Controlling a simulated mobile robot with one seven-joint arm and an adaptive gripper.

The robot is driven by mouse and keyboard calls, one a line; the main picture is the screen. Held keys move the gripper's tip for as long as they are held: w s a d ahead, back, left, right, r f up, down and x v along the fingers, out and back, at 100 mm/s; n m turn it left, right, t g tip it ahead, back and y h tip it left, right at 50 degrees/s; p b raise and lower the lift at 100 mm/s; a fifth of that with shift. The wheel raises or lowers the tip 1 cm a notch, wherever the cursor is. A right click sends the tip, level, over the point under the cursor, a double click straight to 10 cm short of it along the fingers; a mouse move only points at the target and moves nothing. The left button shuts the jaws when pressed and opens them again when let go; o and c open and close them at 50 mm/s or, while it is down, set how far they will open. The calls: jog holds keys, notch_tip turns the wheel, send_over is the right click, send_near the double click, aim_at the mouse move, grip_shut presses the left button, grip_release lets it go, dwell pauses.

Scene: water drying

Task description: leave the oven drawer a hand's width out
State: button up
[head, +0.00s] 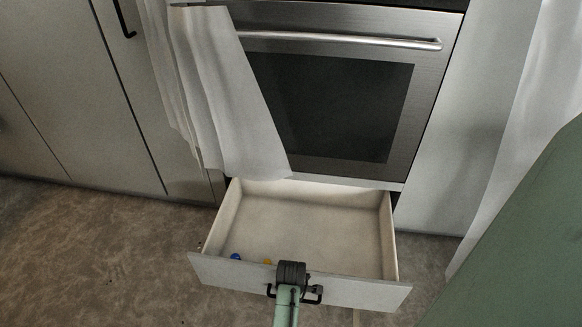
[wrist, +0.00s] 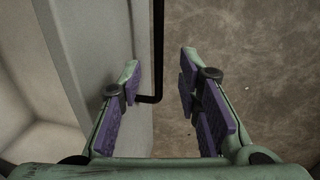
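The oven drawer (head: 310,215) is pulled well out below the oven, much of its pale inside showing. Its front panel (head: 365,292) bears a black bar handle (head: 318,295), partly hidden behind my wrist in the head view. In the wrist view the handle (wrist: 158,45) passes between the two fingers of my gripper (wrist: 160,75), with its bent end reaching the panel. The fingers are apart, with a gap visible beside the bar; I see no grip on it. The drawer's inside shows at the far left of the wrist view.
A small blue thing (head: 235,257) and a yellow one (head: 267,262) lie inside the drawer near its front. A white cloth (head: 225,95) hangs over the oven's left side, its lower corner near the drawer. Brown floor (head: 100,250) is open on the left.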

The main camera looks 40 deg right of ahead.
jog(key=f, duration=0.4)
jog(key=w+d+f, duration=0.1)
jog(key=f, duration=0.2)
jog(key=shift+r, duration=0.1)
jog(key=shift+c, duration=0.5)
grip_shut()
